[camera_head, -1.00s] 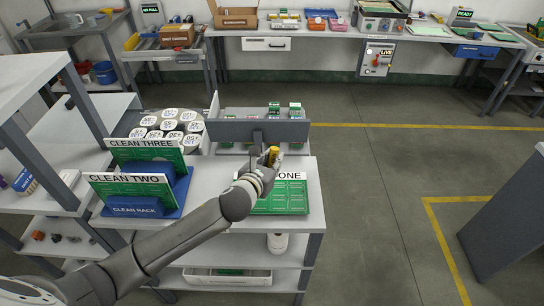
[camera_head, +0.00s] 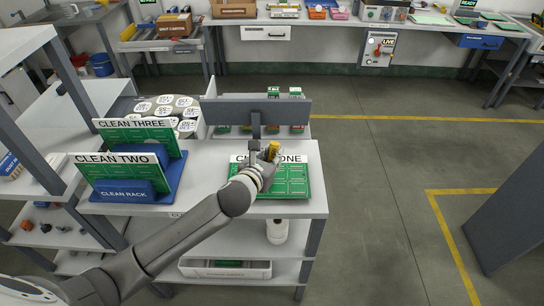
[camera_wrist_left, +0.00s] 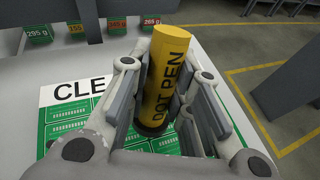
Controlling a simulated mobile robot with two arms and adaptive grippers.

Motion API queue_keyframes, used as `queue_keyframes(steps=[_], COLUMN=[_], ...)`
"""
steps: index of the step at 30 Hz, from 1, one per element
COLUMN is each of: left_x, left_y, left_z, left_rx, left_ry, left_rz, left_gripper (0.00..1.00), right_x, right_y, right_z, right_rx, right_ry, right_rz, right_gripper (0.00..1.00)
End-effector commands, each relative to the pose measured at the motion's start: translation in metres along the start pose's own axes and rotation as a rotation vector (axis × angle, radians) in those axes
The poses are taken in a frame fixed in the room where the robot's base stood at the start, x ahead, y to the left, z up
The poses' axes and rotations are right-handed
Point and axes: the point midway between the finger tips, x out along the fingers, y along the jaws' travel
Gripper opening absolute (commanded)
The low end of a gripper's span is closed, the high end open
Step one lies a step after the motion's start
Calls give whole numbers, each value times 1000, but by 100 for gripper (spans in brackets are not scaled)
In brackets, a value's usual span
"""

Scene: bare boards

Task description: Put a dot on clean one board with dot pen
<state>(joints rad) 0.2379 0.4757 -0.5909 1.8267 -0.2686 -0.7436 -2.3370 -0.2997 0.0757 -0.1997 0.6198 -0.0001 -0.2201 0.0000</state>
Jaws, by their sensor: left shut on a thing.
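The clean one board (camera_head: 290,181) lies flat on the white table top, green with a white label strip. My left gripper (camera_head: 268,164) is above the board's left part and hides some of its label. It is shut on the yellow dot pen (camera_head: 273,150). In the left wrist view the dot pen (camera_wrist_left: 166,75) stands between the fingers, slightly tilted, with its dark end down toward the clean one board (camera_wrist_left: 68,122). I cannot tell whether that end touches the board. My right gripper is not in view.
Clean two (camera_head: 116,172) and clean three (camera_head: 136,133) boards stand in the blue clean rack (camera_head: 128,195) at the left. A grey upright panel (camera_head: 225,112) stands behind the board. White-lidded round containers (camera_head: 165,107) are at the back left. The floor to the right is clear.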

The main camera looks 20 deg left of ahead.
Motion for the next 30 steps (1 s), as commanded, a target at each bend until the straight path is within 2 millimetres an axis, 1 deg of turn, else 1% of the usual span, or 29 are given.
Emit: queue_keyframes(steps=[3,6,21,30], left_x=[0,0,0,2], left_y=[0,0,0,0], left_z=[0,0,-1,-4], left_rx=[0,0,0,0], left_ry=[0,0,-1,-1], left_rz=[0,0,0,0], left_gripper=[4,4,4,4], right_x=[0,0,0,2], right_y=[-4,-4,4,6], right_z=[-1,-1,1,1], right_rx=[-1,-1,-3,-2], right_ry=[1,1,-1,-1], right_rz=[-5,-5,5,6], right_gripper=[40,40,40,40])
